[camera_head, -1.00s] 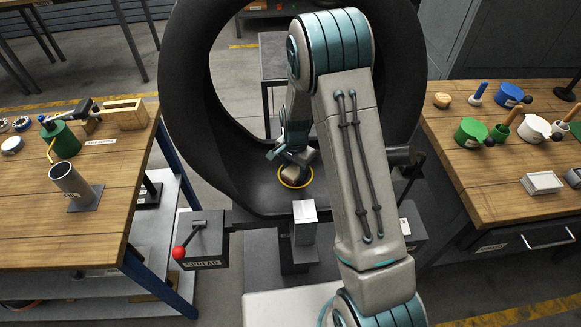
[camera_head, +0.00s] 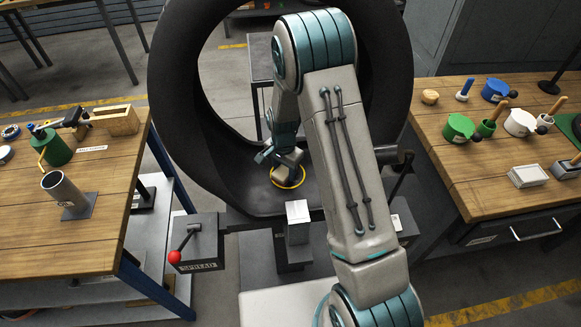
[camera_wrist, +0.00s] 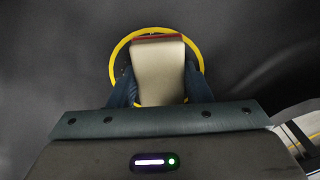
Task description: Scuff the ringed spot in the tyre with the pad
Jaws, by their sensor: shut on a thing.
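The big black tyre (camera_head: 180,120) stands upright in the middle of the head view. A yellow ring (camera_head: 301,181) marks a spot on its inner wall at the bottom; the ring also shows in the wrist view (camera_wrist: 115,62). My gripper (camera_head: 283,170) is inside the tyre at the ring. In the wrist view my gripper (camera_wrist: 158,88) is shut on the pad (camera_wrist: 158,70), a pale block with a dark red far edge. The pad overlaps the ringed area and hides its middle. I cannot tell whether the pad touches the rubber.
A lever box marked SPREAD with a red knob (camera_head: 174,257) stands front left of the tyre. The left bench (camera_head: 90,220) holds a metal tube and a green can. The right bench (camera_head: 475,200) holds several coloured pots and a white box (camera_head: 528,175).

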